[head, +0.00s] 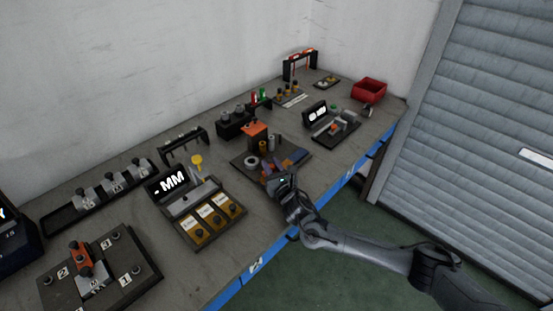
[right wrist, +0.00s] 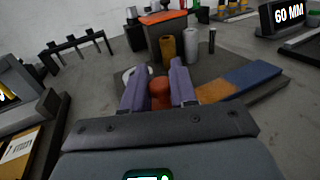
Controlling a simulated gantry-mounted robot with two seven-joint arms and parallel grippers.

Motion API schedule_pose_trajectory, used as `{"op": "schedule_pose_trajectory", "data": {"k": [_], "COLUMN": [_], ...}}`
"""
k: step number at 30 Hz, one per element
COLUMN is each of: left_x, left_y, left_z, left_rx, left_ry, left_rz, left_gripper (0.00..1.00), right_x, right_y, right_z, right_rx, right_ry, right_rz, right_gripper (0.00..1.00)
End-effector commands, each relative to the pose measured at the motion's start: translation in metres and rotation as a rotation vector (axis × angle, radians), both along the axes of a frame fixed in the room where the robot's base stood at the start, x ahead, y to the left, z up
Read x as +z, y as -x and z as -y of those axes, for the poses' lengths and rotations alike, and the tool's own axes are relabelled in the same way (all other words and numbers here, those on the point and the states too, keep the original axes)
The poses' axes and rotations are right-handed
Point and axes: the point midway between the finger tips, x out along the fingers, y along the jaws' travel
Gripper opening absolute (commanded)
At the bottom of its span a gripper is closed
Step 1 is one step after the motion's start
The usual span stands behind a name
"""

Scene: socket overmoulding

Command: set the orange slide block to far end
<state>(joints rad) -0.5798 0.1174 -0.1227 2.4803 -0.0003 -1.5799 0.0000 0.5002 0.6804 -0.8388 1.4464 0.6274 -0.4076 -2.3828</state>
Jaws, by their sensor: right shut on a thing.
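My right gripper (head: 280,180) is low over the front of the dark fixture plate (head: 238,161) in the middle of the bench. In the right wrist view its two fingers (right wrist: 159,70) are closed around a rounded orange-red piece (right wrist: 160,93), which looks like the orange slide block or its knob. Its lower part is hidden by the gripper body. Beyond the fingertips stand a brass cylinder (right wrist: 168,50) and a grey cylinder (right wrist: 191,46). A flat bar, part orange and part blue (right wrist: 250,74), lies right of the fingers. My left gripper is not seen.
An orange-topped black block (head: 255,131) stands at the plate's back. A display case with labelled brass pieces (head: 213,218) is to the left. A small display fixture (head: 337,127) and a red bin (head: 369,91) are to the right. Bare bench shows between fixtures.

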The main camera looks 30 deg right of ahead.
Motion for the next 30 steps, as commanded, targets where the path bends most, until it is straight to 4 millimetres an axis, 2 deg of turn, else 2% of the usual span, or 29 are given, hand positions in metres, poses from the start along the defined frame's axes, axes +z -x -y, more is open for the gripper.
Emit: {"op": "schedule_pose_trajectory", "data": {"k": [9, 10, 13, 14, 23, 30], "left_x": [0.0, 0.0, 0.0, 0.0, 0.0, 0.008], "left_y": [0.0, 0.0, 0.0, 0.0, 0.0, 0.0], "left_z": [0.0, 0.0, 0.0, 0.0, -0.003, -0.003], "left_rx": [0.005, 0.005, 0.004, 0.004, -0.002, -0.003], "left_ry": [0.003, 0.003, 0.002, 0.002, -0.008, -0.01], "left_rz": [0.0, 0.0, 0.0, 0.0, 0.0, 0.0], "left_gripper": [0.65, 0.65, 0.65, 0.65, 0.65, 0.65], "right_x": [0.001, 0.001, 0.001, 0.001, 0.001, 0.001], "right_y": [0.0, 0.0, 0.0, 0.0, 0.001, 0.023], "right_z": [-0.006, -0.006, -0.005, -0.005, -0.003, -0.007], "right_rx": [0.009, 0.01, 0.009, 0.009, 0.005, 0.006], "right_ry": [-0.003, -0.003, -0.003, -0.003, -0.001, -0.002], "right_rz": [0.005, 0.005, 0.005, 0.005, 0.003, 0.001], "right_gripper": [0.0, 0.3, 0.45, 0.47, 0.47, 0.47]}}
